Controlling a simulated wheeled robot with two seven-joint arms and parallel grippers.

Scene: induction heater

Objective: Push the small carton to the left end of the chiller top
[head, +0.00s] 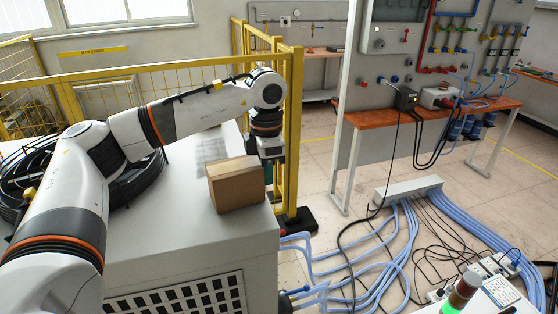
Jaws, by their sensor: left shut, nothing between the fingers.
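The small carton (236,188) is a brown cardboard box standing upright near the right end of the white chiller top (170,243). My left arm reaches across the chiller top from the left. My left gripper (267,175) points down at the carton's right side, and its fingers are partly hidden behind the carton. The gripper is shut and holds nothing. I cannot tell whether it touches the carton. My right gripper is not in view.
A coil of black cable (135,178) lies on the left part of the chiller top. A yellow fence (292,130) stands just behind the chiller. Blue hoses (385,250) run over the floor at right. The chiller top in front of the carton is clear.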

